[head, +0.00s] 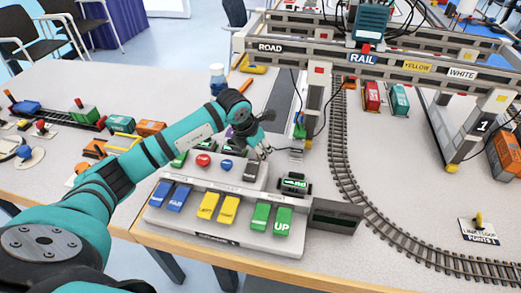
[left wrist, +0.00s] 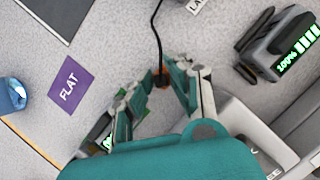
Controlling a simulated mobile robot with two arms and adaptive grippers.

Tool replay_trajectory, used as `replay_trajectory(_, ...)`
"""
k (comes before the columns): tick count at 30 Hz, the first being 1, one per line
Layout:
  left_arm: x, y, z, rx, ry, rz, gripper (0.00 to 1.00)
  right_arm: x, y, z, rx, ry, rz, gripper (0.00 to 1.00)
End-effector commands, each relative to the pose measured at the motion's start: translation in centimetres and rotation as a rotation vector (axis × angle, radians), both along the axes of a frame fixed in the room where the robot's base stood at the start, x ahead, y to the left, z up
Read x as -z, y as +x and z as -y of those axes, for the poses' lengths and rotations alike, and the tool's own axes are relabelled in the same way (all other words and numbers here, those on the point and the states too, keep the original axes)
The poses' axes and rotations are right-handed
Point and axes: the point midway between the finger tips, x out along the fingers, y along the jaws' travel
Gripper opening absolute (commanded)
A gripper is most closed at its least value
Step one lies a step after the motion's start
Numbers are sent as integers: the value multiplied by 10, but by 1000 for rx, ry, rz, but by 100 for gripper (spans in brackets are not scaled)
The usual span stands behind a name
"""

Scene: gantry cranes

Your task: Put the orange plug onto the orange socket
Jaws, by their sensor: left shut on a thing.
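The orange plug (left wrist: 160,80) shows as a small orange end on a black cable in the left wrist view, between my left fingertips. My left gripper (left wrist: 161,92) is shut on it, low over the grey table. In the head view my left gripper (head: 262,152) is behind the control panel, and the plug is too small or hidden to make out there. I cannot pick out the orange socket for certain in either view. My right gripper is in neither view.
The control panel (head: 189,213) with coloured buttons stands at the table's front. A charge display (head: 295,184) reading 100% is beside it. The gantry crane (head: 400,65) stands behind, right of my gripper. A purple FLAT card (left wrist: 69,86) lies on the table. Rail track (head: 338,150) curves right.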

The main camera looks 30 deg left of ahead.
Motion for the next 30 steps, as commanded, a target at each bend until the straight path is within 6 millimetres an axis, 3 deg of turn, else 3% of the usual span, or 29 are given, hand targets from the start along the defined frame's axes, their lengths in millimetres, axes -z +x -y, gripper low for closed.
replay_trajectory(20,3,0,0,0,0,1,0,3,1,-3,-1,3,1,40)
replay_trajectory(21,3,0,0,0,0,1,20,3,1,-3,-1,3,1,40)
replay_trajectory(27,3,0,0,0,0,0,44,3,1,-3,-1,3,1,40)
replay_trajectory(30,3,0,0,0,0,0,44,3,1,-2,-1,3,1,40)
